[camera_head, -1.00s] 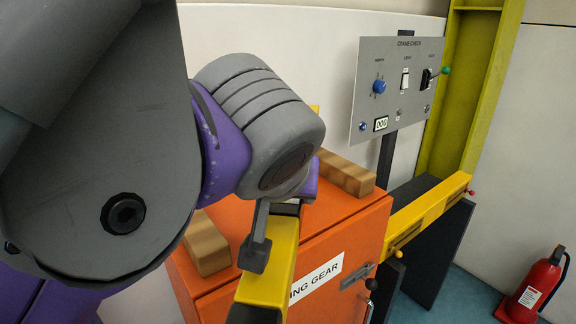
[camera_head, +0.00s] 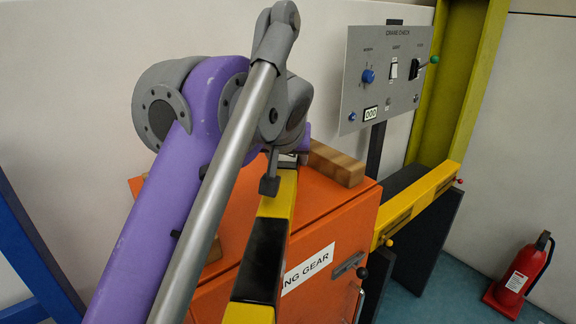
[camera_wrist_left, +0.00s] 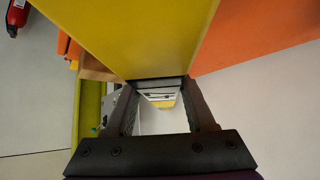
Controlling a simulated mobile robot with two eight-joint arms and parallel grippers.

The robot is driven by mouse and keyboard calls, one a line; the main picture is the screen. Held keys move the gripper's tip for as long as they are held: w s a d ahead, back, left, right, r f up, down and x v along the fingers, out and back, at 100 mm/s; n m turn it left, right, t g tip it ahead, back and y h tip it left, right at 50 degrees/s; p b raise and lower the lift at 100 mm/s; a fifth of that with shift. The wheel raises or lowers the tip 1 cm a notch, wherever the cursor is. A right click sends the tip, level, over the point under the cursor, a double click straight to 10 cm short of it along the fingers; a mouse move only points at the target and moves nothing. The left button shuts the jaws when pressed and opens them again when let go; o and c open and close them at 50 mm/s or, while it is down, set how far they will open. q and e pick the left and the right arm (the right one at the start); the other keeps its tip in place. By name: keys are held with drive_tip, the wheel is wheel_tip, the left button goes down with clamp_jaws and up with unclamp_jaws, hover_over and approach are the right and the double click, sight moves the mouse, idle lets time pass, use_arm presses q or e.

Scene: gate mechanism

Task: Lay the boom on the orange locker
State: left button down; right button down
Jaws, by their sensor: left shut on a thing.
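The boom (camera_head: 264,245) is a long bar with yellow and black bands. In the head view it runs from my left gripper down to the bottom edge, crossing in front of the locker's top and front. My left gripper (camera_head: 271,181) is shut on its upper part. In the left wrist view the boom's yellow face (camera_wrist_left: 140,35) fills the top, at the fingertips (camera_wrist_left: 160,82). The orange locker (camera_head: 340,215) stands behind and below it. I cannot tell whether boom and locker touch. My right gripper is not in view.
Wooden blocks (camera_head: 337,163) (camera_head: 213,250) sit on the locker top, on either side of the boom. A grey control panel (camera_head: 388,78) stands behind. A yellow beam (camera_head: 418,203) lies to the right. A red extinguisher (camera_head: 520,275) stands on the floor at the right.

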use_arm(q)
drive_tip(key=shift+s+f, duration=0.1)
drive_tip(key=shift+f, duration=0.4)
drive_tip(key=shift+f, duration=0.1)
drive_tip(key=shift+c, duration=1.2)
unclamp_jaws()
